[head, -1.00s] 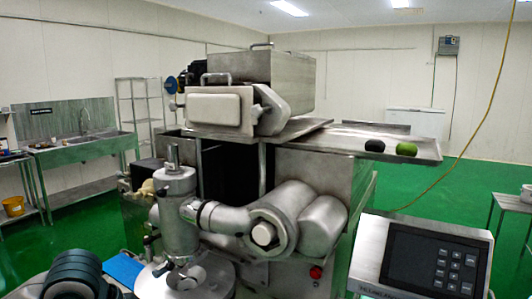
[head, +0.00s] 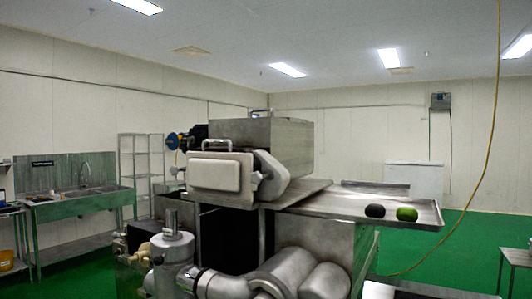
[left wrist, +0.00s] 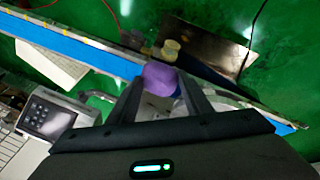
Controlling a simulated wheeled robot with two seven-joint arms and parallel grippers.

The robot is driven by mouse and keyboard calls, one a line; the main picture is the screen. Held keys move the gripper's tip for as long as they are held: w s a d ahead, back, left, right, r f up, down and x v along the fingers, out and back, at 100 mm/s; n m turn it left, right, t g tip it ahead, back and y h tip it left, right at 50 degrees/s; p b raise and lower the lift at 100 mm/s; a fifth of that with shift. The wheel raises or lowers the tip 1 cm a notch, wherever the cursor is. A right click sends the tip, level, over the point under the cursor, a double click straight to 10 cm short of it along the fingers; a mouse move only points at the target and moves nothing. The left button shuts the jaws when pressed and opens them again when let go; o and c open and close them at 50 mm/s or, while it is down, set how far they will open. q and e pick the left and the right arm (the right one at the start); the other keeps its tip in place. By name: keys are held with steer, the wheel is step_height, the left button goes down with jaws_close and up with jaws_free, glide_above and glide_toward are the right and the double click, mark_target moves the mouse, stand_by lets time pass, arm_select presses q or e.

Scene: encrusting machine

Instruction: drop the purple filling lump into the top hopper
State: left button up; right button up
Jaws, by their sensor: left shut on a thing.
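The purple filling lump (left wrist: 160,78) shows in the left wrist view, between the fingers of my left gripper (left wrist: 163,86), which is shut on it. The lump is held above the machine area; its height cannot be told. In the head view the top hopper (head: 262,145) is the grey steel box on top of the encrusting machine, behind a pale front block (head: 221,171). Its opening and inside are hidden from this low angle. Neither gripper shows in the head view, and my right gripper is in no view.
A steel tray (head: 340,203) right of the hopper carries a dark lump (head: 375,211) and a green lump (head: 407,214). The left wrist view shows a blue belt (left wrist: 92,53) and a control panel (left wrist: 47,116). A yellow cable (head: 484,150) hangs at right.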

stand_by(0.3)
arm_select(q)
steer(key=shift+f, duration=0.6)
steer(key=s+f+b, duration=0.2)
steer(key=s+f, duration=0.2)
steer(key=f, duration=0.7)
steer(key=s+f+b, duration=0.1)
steer(key=s+f, duration=0.3)
steer(key=f, duration=0.7)
steer(key=shift+s+b, duration=0.2)
steer(key=shift+b, duration=0.2)
steer(key=shift+f, duration=0.1)
steer(key=shift+d, duration=0.15)
